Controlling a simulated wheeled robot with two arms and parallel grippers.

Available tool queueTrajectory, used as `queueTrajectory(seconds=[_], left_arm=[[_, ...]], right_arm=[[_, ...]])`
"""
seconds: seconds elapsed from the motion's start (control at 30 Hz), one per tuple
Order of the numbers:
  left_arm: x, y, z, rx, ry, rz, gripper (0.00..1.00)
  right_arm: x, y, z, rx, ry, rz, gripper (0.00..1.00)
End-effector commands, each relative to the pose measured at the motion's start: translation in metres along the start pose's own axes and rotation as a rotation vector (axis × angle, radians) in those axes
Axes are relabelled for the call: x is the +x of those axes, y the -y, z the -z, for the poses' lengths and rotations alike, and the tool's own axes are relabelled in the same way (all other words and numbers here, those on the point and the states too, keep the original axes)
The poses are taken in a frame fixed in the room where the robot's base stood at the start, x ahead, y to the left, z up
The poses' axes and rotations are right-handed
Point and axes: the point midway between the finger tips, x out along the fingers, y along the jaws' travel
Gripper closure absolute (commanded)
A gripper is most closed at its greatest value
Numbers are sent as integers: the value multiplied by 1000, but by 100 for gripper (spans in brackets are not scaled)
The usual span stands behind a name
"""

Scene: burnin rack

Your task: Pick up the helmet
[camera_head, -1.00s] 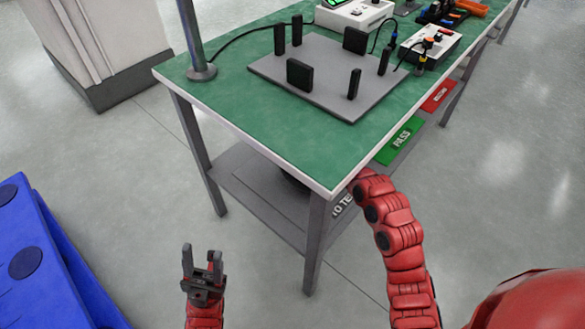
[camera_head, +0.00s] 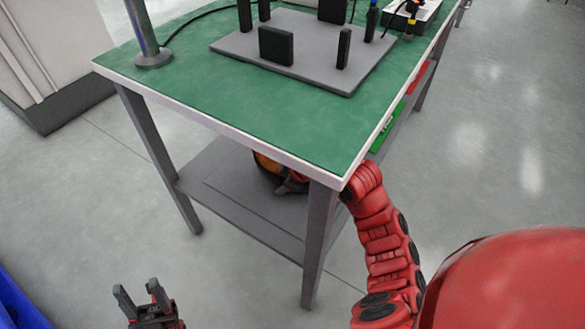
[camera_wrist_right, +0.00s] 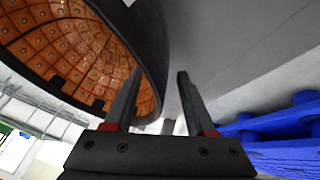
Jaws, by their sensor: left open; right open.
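The helmet (camera_head: 267,162) is on the lower shelf (camera_head: 215,205) of the bench, mostly hidden by the tabletop; its orange inside and dark rim show in the head view. In the right wrist view the helmet (camera_wrist_right: 70,50) fills the upper left, with a padded orange inside and a thick black rim. My right gripper (camera_wrist_right: 158,75) is open, its fingers close to the rim; I cannot tell if they touch it. In the head view my right gripper (camera_head: 292,184) is partly visible beside the helmet, under the table edge. My left gripper (camera_head: 136,290) is open and empty, away from the bench.
The green bench top (camera_head: 190,85) lies above the helmet, with a grey fixture plate (camera_head: 235,45) on it. A bench leg (camera_head: 319,245) stands near my right arm. A blue object (camera_head: 15,300) is at lower left. The floor before the bench is clear.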

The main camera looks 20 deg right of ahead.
Motion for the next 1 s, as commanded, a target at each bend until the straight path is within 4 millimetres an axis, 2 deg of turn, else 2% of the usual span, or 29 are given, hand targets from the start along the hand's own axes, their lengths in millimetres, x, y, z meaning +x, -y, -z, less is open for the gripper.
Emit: queueTrajectory(seconds=[0.07, 0.3, 0.6, 1.0], left_arm=[[-4, -1, 0, -1, -2, -6, 50], [-2, -1, 0, -1, -3, -7, 50], [-2, -1, 0, -1, -3, -7, 50], [-2, -1, 0, -1, -4, -6, 50]], right_arm=[[7, 0, 0, -1, -1, -1, 44], [6, -1, 1, -1, -3, -3, 46], [6, -1, 1, 0, -3, -3, 100], [6, -1, 1, -1, -3, -2, 100]])
